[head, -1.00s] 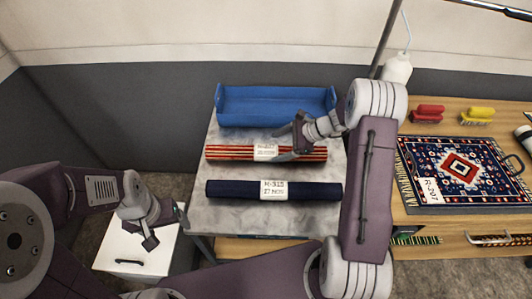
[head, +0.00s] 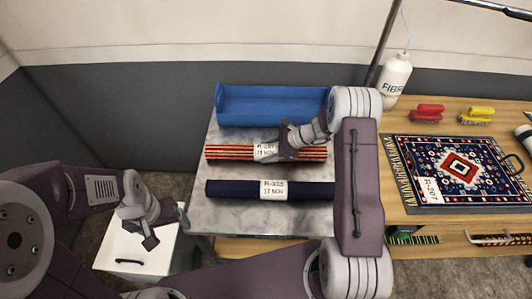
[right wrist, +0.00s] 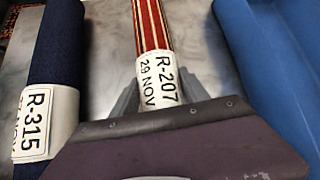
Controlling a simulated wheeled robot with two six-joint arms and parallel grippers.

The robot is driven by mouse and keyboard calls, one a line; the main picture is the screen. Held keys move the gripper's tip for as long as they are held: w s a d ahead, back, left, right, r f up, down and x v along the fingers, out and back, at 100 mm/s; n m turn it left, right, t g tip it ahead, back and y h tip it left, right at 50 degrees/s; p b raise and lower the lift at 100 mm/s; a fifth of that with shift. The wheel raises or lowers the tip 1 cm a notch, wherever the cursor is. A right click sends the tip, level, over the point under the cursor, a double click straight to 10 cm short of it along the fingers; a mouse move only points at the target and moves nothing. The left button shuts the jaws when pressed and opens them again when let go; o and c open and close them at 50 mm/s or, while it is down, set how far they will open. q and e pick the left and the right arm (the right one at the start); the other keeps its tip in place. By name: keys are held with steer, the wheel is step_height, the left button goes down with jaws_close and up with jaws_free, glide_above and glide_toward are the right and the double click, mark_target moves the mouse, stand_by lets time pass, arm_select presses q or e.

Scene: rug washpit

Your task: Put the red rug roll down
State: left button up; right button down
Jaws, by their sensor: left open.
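The red striped rug roll (head: 225,153) with a white label lies on the grey table in the head view. It runs up the middle of the right wrist view (right wrist: 153,25), its label reading R-207. My right gripper (head: 268,155) is down at the roll's labelled middle, with a finger on either side of it. Whether the fingers press on the roll is hidden. My left gripper (head: 165,228) is open and empty, low at the left, away from the roll.
A navy roll (head: 230,188) labelled R-315 lies parallel in front. A blue tray (head: 270,105) stands behind. A patterned rug (head: 420,150), brushes (head: 428,112) and a white bottle (head: 396,78) are on the wooden bench at right. A white cabinet (head: 125,250) stands at lower left.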

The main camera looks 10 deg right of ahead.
mark_target(259, 147)
steer(key=shift+w+r, duration=0.1)
steer(key=shift+r, duration=0.45)
step_height(259, 147, up, 3)
steer(key=s+d+r, duration=0.5)
steer(key=s+r, duration=0.2)
steer(key=s, duration=0.3)
steer(key=shift+s, duration=0.3)
